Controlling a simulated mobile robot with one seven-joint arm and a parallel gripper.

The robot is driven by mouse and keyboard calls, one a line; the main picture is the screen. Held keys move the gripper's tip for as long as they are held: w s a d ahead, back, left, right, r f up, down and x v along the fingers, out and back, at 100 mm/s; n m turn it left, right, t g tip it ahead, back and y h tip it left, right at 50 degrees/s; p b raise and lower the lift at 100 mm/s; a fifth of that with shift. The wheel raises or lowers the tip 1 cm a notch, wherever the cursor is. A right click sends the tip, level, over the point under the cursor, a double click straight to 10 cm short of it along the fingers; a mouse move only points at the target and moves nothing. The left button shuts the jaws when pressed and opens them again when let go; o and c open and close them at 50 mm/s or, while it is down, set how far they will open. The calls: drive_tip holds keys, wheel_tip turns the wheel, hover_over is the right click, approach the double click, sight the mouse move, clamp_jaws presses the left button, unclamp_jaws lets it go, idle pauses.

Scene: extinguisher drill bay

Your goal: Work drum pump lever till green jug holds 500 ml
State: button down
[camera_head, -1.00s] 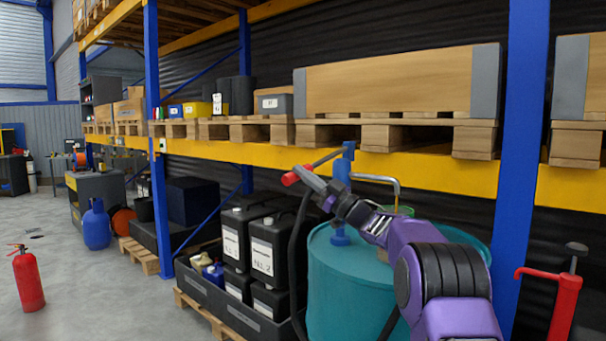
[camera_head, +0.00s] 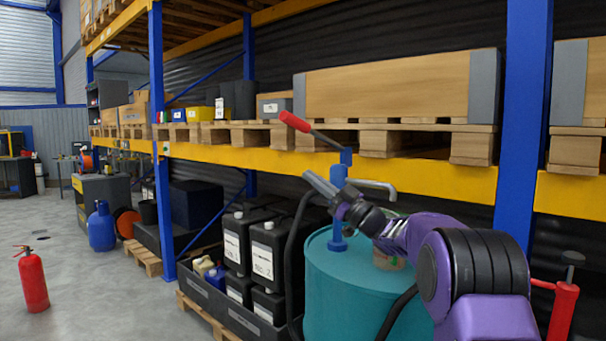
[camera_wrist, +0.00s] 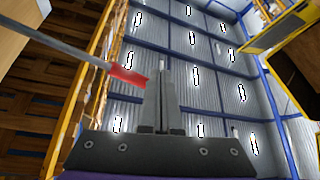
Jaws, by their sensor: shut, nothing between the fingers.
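A blue drum pump (camera_head: 338,212) stands upright on a teal drum (camera_head: 335,285). Its lever (camera_head: 325,138) points up and left, ending in a red grip (camera_head: 295,121). The grip also shows in the wrist view (camera_wrist: 128,78), just left of my fingers. My gripper (camera_head: 308,176) is shut and empty, below the red grip and apart from it in the head view. The grey spout (camera_head: 375,186) bends over to the right.
Blue rack posts (camera_head: 525,110) and a yellow beam (camera_head: 430,177) stand close behind the drum. Black canisters (camera_head: 268,250) sit in a tray on its left. A red extinguisher (camera_head: 33,281) stands on open floor at left.

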drive_tip(key=v, duration=0.4)
drive_tip(key=shift+s+d, duration=0.15)
drive_tip(key=shift+r, duration=0.1)
idle(1.0)
